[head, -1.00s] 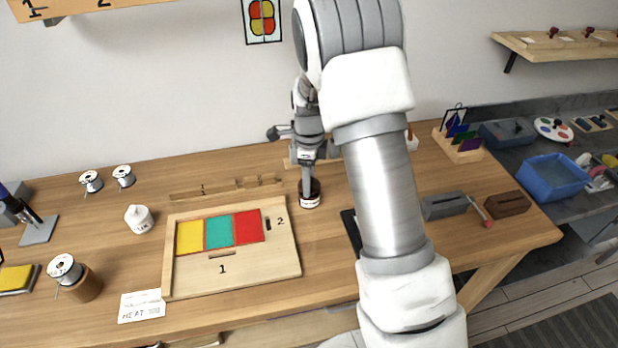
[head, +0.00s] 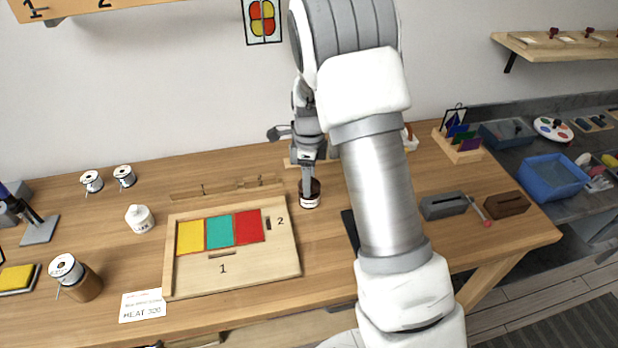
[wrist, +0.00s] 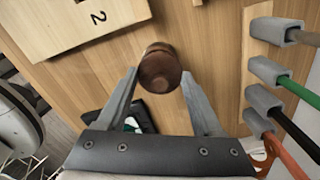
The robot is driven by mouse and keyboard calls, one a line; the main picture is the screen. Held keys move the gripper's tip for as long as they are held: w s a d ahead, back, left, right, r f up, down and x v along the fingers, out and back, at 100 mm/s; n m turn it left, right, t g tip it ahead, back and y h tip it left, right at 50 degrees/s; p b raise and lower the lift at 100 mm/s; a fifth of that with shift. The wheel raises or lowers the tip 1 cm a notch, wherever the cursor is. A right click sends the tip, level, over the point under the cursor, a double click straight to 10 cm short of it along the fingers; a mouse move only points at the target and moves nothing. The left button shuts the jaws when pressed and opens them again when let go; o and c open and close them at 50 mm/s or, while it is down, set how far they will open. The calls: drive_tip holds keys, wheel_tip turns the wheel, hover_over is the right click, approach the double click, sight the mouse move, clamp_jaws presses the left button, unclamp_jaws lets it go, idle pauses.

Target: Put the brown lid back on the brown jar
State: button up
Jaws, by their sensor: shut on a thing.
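The brown jar (head: 311,200), dark with a pale label band, stands upright on the table right of the wooden board. My gripper (head: 307,186) points down right over it. In the wrist view, my gripper (wrist: 160,76) is shut on the round brown lid (wrist: 160,74), one finger on each side. Brown shows just behind the lid, in line with it, and looks like the jar. The lid and jar look touching or very close; I cannot tell whether the lid is fully seated. The fingers partly hide the jar's top in the head view.
A wooden board (head: 262,279) with yellow, teal and red panes lies left of the jar. Several tools with grey holders (wrist: 268,98) line the right in the wrist view. A black item (wrist: 120,118) lies near the left finger.

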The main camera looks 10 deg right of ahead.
drive_tip(key=shift+f, duration=0.8)
idle(1.7)
drive_tip(key=o, duration=1.4)
drive_tip(key=shift+c, duration=0.2)
drive_tip(key=shift+r+p, duration=2.5)
drive_tip(key=shift+r, duration=1)
drive_tip(key=shift+r, duration=0.1)
